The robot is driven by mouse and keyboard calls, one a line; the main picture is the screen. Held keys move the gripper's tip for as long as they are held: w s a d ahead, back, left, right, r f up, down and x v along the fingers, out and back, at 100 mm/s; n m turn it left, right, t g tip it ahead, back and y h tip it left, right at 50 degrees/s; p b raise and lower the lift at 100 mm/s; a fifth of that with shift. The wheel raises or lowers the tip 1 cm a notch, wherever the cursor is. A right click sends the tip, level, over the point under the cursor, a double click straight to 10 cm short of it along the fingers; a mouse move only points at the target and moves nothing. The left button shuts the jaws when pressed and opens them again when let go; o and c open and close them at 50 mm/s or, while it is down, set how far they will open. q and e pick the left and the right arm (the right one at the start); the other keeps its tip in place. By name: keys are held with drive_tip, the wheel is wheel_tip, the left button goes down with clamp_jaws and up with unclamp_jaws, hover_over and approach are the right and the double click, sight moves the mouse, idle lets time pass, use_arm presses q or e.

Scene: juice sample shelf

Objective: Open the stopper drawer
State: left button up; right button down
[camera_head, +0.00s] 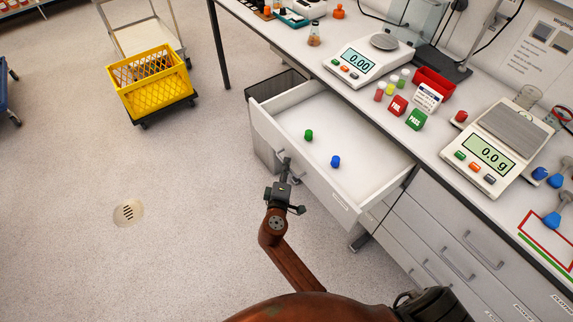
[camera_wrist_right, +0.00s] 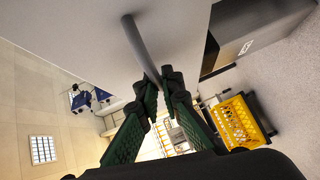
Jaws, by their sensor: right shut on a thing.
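The stopper drawer (camera_head: 345,130) is pulled out from under the bench, and its white inside shows in the head view. A green stopper (camera_head: 308,135) and a blue stopper (camera_head: 335,161) stand apart on its floor. My right gripper (camera_head: 287,168) is at the outer face of the drawer front, near its left part. In the right wrist view my right gripper (camera_wrist_right: 163,82) is shut on the grey drawer handle (camera_wrist_right: 140,45), with the bar between its fingertips. The handle is mostly hidden by the gripper in the head view. My left gripper is not in view.
Scales (camera_head: 368,60), sample bottles and a red bin (camera_head: 434,84) stand on the bench above. Closed drawers (camera_head: 450,240) lie to the right. A yellow crate (camera_head: 150,82) on a trolley stands at the upper left. The floor before the drawer's left part is clear.

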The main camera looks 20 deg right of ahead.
drive_tip(key=shift+s+d+f, duration=0.1)
drive_tip(key=shift+f, duration=0.1)
drive_tip(key=c, duration=2.1)
unclamp_jaws()
drive_tip(key=shift+r, duration=0.1)
